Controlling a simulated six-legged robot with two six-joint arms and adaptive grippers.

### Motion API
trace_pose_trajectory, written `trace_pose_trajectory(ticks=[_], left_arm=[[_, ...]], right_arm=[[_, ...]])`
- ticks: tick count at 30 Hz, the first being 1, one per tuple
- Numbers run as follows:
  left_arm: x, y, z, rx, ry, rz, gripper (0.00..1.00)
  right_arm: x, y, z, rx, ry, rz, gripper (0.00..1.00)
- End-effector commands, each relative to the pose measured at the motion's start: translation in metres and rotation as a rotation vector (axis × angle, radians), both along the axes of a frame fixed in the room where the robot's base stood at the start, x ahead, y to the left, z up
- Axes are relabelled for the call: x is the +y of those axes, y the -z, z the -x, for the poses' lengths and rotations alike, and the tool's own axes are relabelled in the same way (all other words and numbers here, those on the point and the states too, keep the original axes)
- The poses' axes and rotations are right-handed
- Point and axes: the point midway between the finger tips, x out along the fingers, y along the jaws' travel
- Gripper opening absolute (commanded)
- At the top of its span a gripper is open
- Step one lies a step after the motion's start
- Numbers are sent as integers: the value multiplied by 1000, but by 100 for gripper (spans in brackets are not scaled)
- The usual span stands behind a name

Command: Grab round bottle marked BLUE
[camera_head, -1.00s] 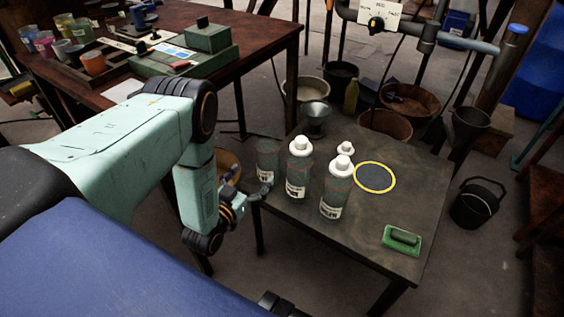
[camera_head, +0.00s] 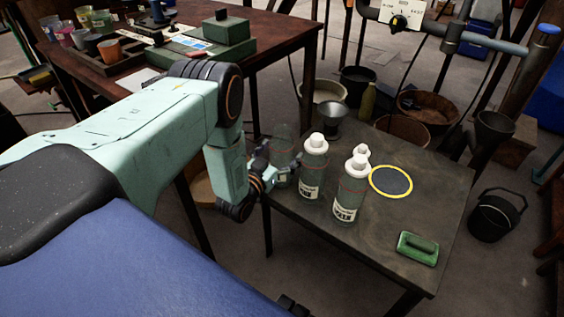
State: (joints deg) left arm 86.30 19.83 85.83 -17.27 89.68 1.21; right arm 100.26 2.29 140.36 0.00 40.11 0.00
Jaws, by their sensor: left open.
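Two clear round bottles with white caps stand upright on the small dark table (camera_head: 305,212): one on the left (camera_head: 313,172) and one in front (camera_head: 347,205). A third white cap (camera_head: 361,152) shows behind the front one, its body mostly hidden. A clear container without a white cap (camera_head: 283,145) stands at the table's left edge. The bottles have pale labels, too small to read, so I cannot tell which says BLUE. My left gripper (camera_head: 280,168) is open, just left of the left bottle and overlapping the uncapped container in view; contact is unclear. My right gripper is not seen.
A yellow-ringed dark disc (camera_head: 391,181) and a green block with a handle (camera_head: 417,248) lie on the table's right part. The front of the tabletop is clear. A metal funnel-like vessel (camera_head: 334,119) is behind the bottles. A black bucket (camera_head: 493,216) stands on the floor right.

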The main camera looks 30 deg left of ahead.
Motion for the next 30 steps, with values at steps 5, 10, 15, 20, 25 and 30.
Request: trace_pose_trajectory(ticks=[5,10,15,20,25,30], left_arm=[[-1,-1,-1,-1,2,0,93],[-1,-1,-1,-1,2,0,80],[-1,-1,-1,0,2,0,66],[-1,-1,-1,0,2,0,52],[-1,-1,-1,0,2,0,38],[-1,-1,-1,0,2,0,23]], right_arm=[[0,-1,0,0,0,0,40],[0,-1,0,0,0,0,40],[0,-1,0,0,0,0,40],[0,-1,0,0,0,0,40],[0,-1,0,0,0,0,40],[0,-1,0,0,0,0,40]])
